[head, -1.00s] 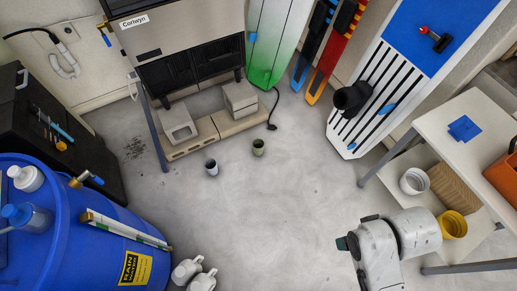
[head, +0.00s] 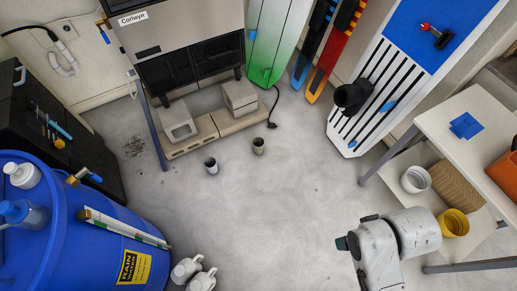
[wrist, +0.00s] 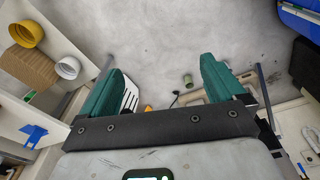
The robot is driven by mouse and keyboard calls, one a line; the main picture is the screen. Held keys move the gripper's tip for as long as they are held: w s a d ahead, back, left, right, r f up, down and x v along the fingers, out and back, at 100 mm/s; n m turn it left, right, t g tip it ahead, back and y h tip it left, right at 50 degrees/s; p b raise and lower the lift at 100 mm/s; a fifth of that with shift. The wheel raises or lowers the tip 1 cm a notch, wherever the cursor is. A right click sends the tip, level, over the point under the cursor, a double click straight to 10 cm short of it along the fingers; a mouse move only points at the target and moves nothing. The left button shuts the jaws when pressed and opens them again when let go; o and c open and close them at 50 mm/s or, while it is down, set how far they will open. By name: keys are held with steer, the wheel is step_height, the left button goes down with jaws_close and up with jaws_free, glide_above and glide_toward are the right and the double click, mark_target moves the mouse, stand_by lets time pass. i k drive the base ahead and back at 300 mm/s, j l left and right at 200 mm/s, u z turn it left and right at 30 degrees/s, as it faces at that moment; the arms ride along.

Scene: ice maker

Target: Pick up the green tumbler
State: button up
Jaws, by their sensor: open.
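The green tumbler (head: 258,146) stands upright on the grey floor in front of the concrete blocks in the head view. It also shows small between my fingers in the wrist view (wrist: 187,80). A second, grey-blue tumbler (head: 211,165) stands to its left in the head view. My gripper (wrist: 158,75) has two green fingers held wide apart with nothing between them. It is well away from the green tumbler. In the head view my arm shows at the lower right, and the fingers are mostly hidden there.
Concrete blocks (head: 192,140) lie beneath the ice maker (head: 180,40), with a black cable near them. A white shelf table (head: 465,130) stands at the right. The middle floor is clear.

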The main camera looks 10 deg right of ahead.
mark_target(257, 143)
steer(key=i+l, duration=0.2)
steer(key=l, duration=0.15)
steer(key=i+l, duration=0.2)
steer(key=l, duration=0.15)
steer(key=i+l, duration=0.1)
steer(key=i, duration=0.95)
steer(key=i+j, duration=0.4)
steer(key=i+j+z, duration=0.1)
steer(key=i+j, duration=0.3)
steer(key=j, duration=0.2)
